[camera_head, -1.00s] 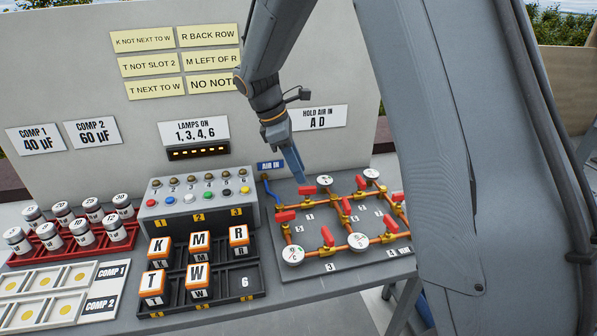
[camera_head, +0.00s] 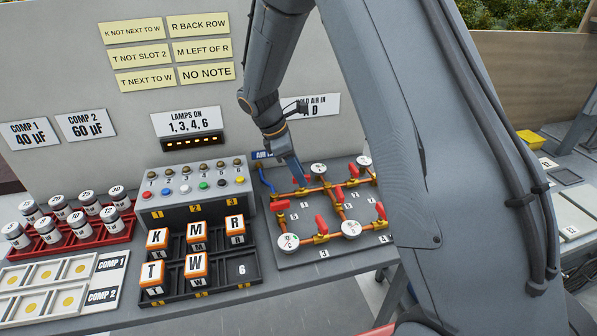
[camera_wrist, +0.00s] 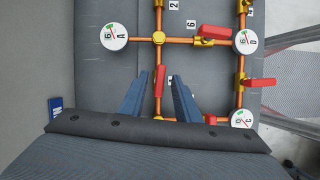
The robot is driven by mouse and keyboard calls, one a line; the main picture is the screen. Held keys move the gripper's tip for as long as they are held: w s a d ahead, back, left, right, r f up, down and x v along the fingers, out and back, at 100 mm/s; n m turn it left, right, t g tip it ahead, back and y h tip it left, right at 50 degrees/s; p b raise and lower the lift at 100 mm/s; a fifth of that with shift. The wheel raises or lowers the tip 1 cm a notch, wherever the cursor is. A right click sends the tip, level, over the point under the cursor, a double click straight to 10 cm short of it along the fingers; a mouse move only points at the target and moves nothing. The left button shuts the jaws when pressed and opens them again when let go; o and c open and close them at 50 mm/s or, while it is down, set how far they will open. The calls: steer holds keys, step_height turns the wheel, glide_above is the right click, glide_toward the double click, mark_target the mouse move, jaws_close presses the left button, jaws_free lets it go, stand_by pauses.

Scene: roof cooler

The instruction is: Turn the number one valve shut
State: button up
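The valve board (camera_head: 345,252) carries copper pipes, round gauges and several red-handled valves. My gripper (camera_head: 299,185) points down at the back-left valve, whose red handle is partly hidden by it in the head view. In the wrist view my gripper (camera_wrist: 160,90) is open, with one blue finger on each side of a red handle (camera_wrist: 159,80). That handle lies along its pipe, with visible gaps to both fingers. The number beside this valve is too small or covered to read. Another red handle (camera_head: 283,205) is at the board's left.
Close by are valve handles (camera_wrist: 215,31) and gauges A (camera_wrist: 115,36), D (camera_wrist: 245,40) and C (camera_wrist: 241,118). Left of the board stand a lamp box (camera_head: 195,210) and a black rack (camera_head: 207,292) with lettered blocks. The wall stands behind.

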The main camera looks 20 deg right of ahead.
steer(key=shift+c, duration=0.2)
jaws_close()
